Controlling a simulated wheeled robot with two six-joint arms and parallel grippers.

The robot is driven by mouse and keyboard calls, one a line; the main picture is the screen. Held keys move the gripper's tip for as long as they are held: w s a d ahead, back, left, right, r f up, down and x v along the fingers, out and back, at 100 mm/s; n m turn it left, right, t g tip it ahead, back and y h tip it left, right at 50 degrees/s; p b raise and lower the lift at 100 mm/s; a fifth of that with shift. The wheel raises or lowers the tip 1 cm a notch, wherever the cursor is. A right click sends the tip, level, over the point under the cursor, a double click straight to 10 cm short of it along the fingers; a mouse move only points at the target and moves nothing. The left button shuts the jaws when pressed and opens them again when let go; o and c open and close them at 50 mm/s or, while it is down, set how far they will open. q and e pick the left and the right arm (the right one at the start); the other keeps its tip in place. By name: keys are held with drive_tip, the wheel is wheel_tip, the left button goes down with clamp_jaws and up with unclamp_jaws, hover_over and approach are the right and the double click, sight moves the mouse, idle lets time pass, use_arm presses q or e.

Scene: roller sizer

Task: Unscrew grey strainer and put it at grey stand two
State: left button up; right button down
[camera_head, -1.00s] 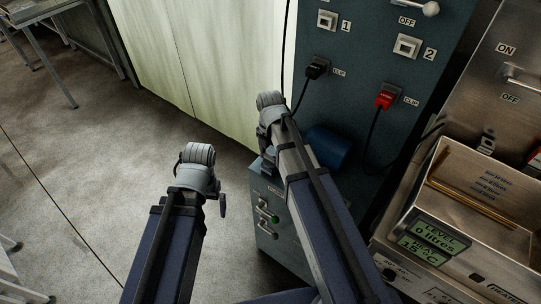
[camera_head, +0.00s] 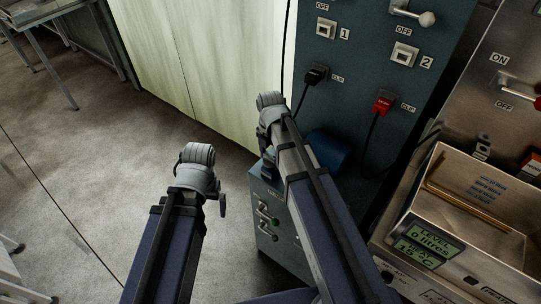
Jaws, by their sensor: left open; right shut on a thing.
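I cannot make out a grey strainer or a grey stand in the head view. My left arm (camera_head: 195,168) comes up from the bottom, with its grey joint over the floor. My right arm (camera_head: 272,110) reaches up beside it, in front of the teal cabinet. The far parts of both arms are hidden behind these joints. No gripper fingers can be made out, and nothing held shows.
A teal control panel (camera_head: 370,60) carries switches, a black plug (camera_head: 314,76) and a red plug (camera_head: 382,104). A blue cylinder (camera_head: 328,147) sits below. A steel water bath (camera_head: 500,215) with a display (camera_head: 431,242) is at right.

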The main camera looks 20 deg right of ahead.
drive_tip(key=shift+r+p, duration=2)
drive_tip(key=shift+r, duration=0.1)
